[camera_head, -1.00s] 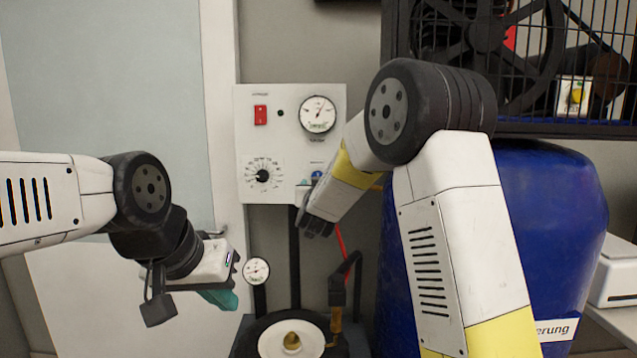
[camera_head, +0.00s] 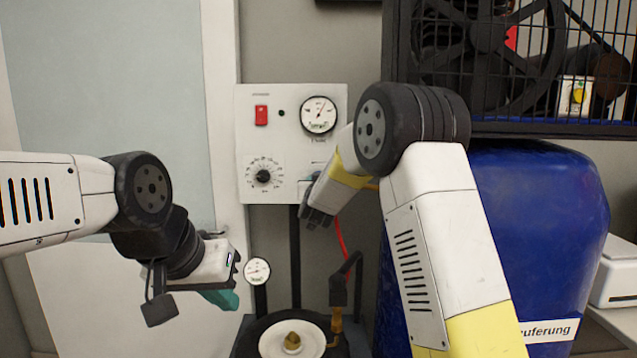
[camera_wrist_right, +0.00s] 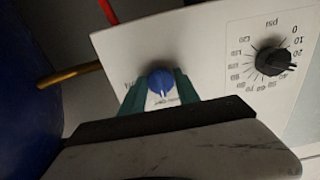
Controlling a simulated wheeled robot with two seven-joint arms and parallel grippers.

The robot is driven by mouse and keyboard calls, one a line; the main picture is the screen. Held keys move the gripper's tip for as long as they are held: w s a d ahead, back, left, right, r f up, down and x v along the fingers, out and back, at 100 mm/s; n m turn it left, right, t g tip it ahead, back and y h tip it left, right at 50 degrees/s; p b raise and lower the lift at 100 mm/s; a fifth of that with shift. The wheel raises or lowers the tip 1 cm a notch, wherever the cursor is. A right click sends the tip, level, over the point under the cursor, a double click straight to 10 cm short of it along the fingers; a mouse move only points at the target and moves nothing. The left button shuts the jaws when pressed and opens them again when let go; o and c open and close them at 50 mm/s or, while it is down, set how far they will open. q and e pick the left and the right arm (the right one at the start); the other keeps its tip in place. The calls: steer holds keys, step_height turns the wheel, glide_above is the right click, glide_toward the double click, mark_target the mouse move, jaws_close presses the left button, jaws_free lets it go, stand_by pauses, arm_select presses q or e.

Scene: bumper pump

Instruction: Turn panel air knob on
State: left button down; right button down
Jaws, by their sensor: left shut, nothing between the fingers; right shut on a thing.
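The white panel (camera_head: 291,140) stands upright in the middle of the head view. The blue air knob (camera_wrist_right: 161,82) sits on it, seen in the right wrist view; in the head view my right wrist mostly hides it. My right gripper (camera_wrist_right: 160,96) has its teal fingers on both sides of the knob, shut on it. My left gripper (camera_head: 222,299) is shut and empty, low at the left, apart from the panel.
The panel carries a black psi knob (camera_head: 263,177), a red switch (camera_head: 261,115) and a round gauge (camera_head: 319,115). A blue tank (camera_head: 545,230) stands on the right, below a caged fan (camera_head: 490,40). A small gauge (camera_head: 257,271) stands below the panel.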

steer(key=shift+m, duration=0.4)
steer(key=m, duration=1.6)
steer(key=shift+a+r+m, duration=0.1)
steer(key=shift+a+m, duration=0.05)
steer(key=shift+m, duration=0.55)
steer(key=c, duration=0.9)
jaws_free()
steer(key=shift+s+r, duration=0.1)
